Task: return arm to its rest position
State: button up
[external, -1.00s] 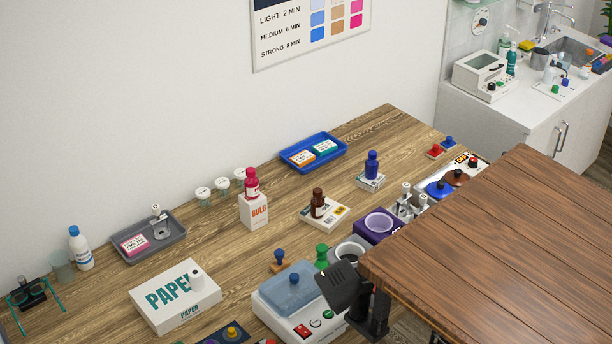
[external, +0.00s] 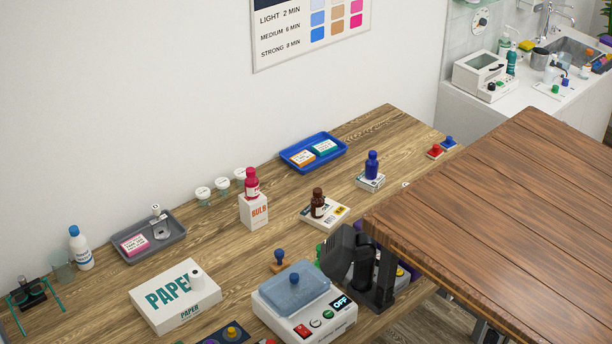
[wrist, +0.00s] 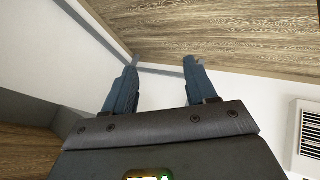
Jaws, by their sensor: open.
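My gripper (wrist: 160,67) shows in the wrist view with its two blue-grey fingers apart and nothing between them. Beyond the fingers are a pale surface and a wood-grained surface (wrist: 230,35); no loose object is near the fingertips. In the external view my dark arm (external: 372,268) is folded at the left corner of a brown planked top (external: 490,215), above the front edge of the wooden bench (external: 240,255). I cannot make out the fingers there.
A white device with a blue lid (external: 296,287) stands just left of my arm. A brown bottle (external: 318,203), blue bottle (external: 372,164) and PAPER box (external: 176,307) stand on the bench. A vent (wrist: 308,140) shows in the wrist view.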

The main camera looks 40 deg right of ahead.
jog(key=w+d+r+m+t+h+p, duration=0.1)
jog(key=w+d+r+m+t+p, duration=0.2)
jog(key=r, duration=1.2)
jog(key=w+d+r+m+t+h+p, duration=0.2)
jog(key=r+m, duration=0.6)
jog(key=r, duration=0.8)
jog(key=w+d+r+m+t+h+p, duration=0.1)
jog(key=w+d+r+m+t+p, duration=0.2)
jog(key=r, duration=1.2)
jog(key=w+d+m+p, duration=0.1)
jog(key=d+m+p, duration=0.1)
jog(key=p, duration=0.1)
jog(key=shift+w+r+m+t+h, duration=0.2)
jog(key=shift+m+t+h, duration=0.1)
jog(key=shift+t+h, duration=0.1)
